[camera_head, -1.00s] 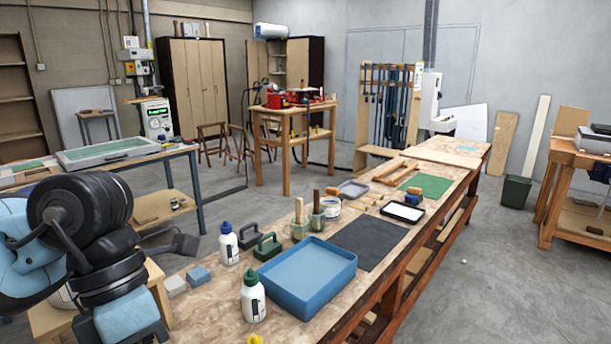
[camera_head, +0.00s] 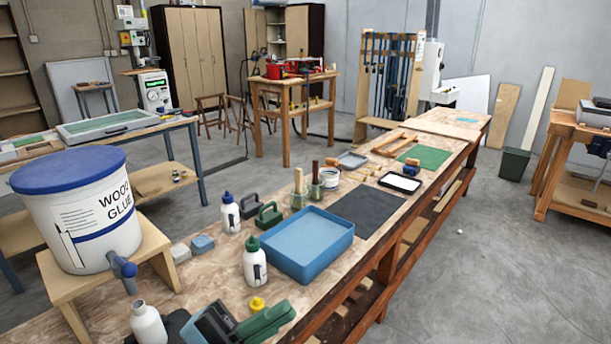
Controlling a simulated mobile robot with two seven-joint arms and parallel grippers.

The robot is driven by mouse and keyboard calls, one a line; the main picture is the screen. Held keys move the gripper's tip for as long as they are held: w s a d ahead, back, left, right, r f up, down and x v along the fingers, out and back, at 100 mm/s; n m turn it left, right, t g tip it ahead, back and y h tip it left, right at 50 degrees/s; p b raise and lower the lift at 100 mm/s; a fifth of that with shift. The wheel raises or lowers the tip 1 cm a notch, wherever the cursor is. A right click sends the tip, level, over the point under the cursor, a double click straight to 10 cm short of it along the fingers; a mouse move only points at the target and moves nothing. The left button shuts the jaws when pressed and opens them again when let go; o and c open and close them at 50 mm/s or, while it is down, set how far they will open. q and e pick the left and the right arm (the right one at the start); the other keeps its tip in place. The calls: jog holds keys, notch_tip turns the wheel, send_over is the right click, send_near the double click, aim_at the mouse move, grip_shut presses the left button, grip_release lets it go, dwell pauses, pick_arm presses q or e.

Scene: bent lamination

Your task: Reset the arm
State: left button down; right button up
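The long workbench (camera_head: 190,285) holds a blue tray (camera_head: 305,245), a green-capped bottle (camera_head: 255,262), a blue-capped bottle (camera_head: 230,215), a yellow cap (camera_head: 257,304) and a black mat (camera_head: 365,212). Open floor (camera_head: 480,280) lies to the right.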

pick_arm(q)
jog(key=a+f+n+t+y, duration=0.3)
jog(key=f+n+t+y, duration=0.1)
jog(key=f+n+y, duration=0.3)
jog(key=a+f+n+t+y, duration=0.45)
jog(key=f+n, duration=0.35)
jog(key=f, duration=0.2)
jog(key=a+f+n+t+y, duration=0.3)
jog(key=f+n+y, duration=0.4)
jog(key=f, duration=0.1)
jog(key=s+a+f+n+g+y, duration=0.2)
jog(key=s+f+g, duration=0.1)
jog(key=s+f, duration=0.5)
jog(key=s+a+f+n+g+y, duration=0.2)
jog(key=s+a+f+g, duration=0.1)
jog(key=s+f, duration=0.6)
jog(key=shift+s+a+f+g+p, duration=0.15)
jog(key=shift+s+a+g+p, duration=0.25)
jog(key=shift+s+g, duration=0.55)
